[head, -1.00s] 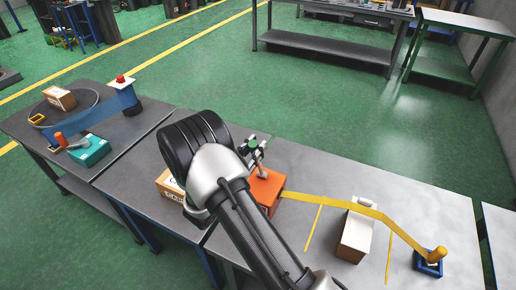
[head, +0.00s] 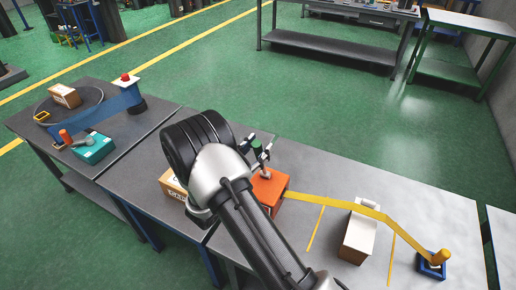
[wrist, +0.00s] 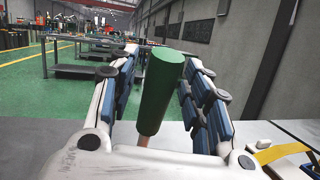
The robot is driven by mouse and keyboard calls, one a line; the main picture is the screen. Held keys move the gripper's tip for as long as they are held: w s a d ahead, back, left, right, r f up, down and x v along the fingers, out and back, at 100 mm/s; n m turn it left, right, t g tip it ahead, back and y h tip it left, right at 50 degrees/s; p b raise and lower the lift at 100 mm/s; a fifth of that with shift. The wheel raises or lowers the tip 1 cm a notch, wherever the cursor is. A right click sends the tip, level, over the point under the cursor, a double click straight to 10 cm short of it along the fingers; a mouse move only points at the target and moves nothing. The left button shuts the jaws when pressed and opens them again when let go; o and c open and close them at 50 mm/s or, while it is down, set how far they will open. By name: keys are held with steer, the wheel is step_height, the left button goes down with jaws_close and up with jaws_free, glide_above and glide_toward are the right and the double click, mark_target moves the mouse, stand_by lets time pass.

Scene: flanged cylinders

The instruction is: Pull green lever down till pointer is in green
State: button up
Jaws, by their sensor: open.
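The green lever handle (wrist: 160,92) stands nearly upright, leaning slightly, between the two open fingers of my gripper (wrist: 160,85) in the wrist view. A gap shows on each side of the handle, wider on the left. In the head view, the green handle (head: 257,147) shows small beside my gripper (head: 262,154), above the orange box (head: 271,192) that carries the lever. My arm hides part of this box. The pointer and its green zone cannot be seen in either view.
A yellow strap (head: 330,201) runs right from the orange box, over a white-topped carton (head: 358,236), to a blue-based yellow post (head: 432,265). A cardboard box (head: 172,185) sits left of my arm. A teal box (head: 93,149) stands on the left table. The far right tabletop is clear.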

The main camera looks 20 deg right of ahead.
steer(key=v, duration=1.2)
steer(key=shift+d, duration=0.1)
steer(key=s+d+r+m+g+y, duration=0.3)
steer(key=s+d+r+m+g, duration=0.1)
steer(key=s+r+m+g, duration=0.25)
steer(key=s+d+r+m+g+y, duration=0.3)
steer(key=s+d+r+m+g, duration=0.25)
steer(key=s, duration=0.25)
steer(key=s+a+r+m+t+y, duration=0.4)
steer(key=s+a+m+t+y, duration=0.3)
steer(key=s+a+m+y, duration=0.3)
steer(key=s+a+y, duration=0.1)
steer(key=y, duration=0.1)
steer(key=shift+a+r+m+t+y, duration=0.3)
steer(key=shift+a+r, duration=0.1)
